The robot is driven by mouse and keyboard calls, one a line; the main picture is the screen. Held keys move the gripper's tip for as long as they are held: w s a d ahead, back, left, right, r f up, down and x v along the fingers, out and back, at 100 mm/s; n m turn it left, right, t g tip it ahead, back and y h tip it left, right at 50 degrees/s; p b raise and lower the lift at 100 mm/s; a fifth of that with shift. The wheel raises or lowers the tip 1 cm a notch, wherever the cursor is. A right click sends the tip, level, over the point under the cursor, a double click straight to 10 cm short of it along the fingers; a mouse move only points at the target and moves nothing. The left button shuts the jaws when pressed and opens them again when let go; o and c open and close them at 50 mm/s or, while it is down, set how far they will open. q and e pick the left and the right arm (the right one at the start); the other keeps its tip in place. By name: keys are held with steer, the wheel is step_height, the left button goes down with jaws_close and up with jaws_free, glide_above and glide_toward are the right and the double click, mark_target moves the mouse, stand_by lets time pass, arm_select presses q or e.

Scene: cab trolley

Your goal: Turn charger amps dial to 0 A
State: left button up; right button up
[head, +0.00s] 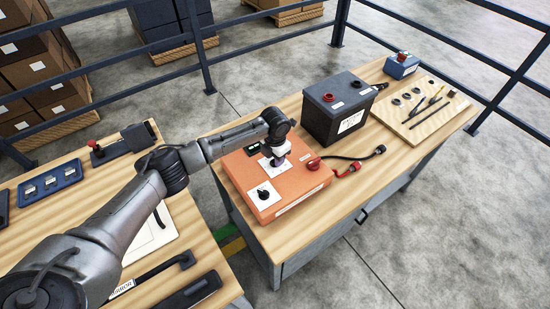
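The orange charger (296,195) lies on the wooden top of the right-hand bench. A black dial (263,193) on a white plate shows near its front left corner. A small dark display (253,149) shows near its back left edge, and a red knob (313,163) at its right. My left gripper (277,161) points down over a second white plate on the charger. It hides most of that plate and whatever control is there. Its fingers are too small to tell open from shut, or whether they touch. The dial markings cannot be read. My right gripper is out of view.
A black battery (340,110) stands behind the charger. Red and black cable clamps (352,168) lie at its right. A tool board (420,108) and a blue box (402,66) are farther back. My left arm passes over the left bench (190,215); a gap separates the benches.

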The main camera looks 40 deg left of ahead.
arm_select(q)
steer(key=shift+f, duration=0.4)
steer(key=shift+c, duration=0.4)
jaws_close()
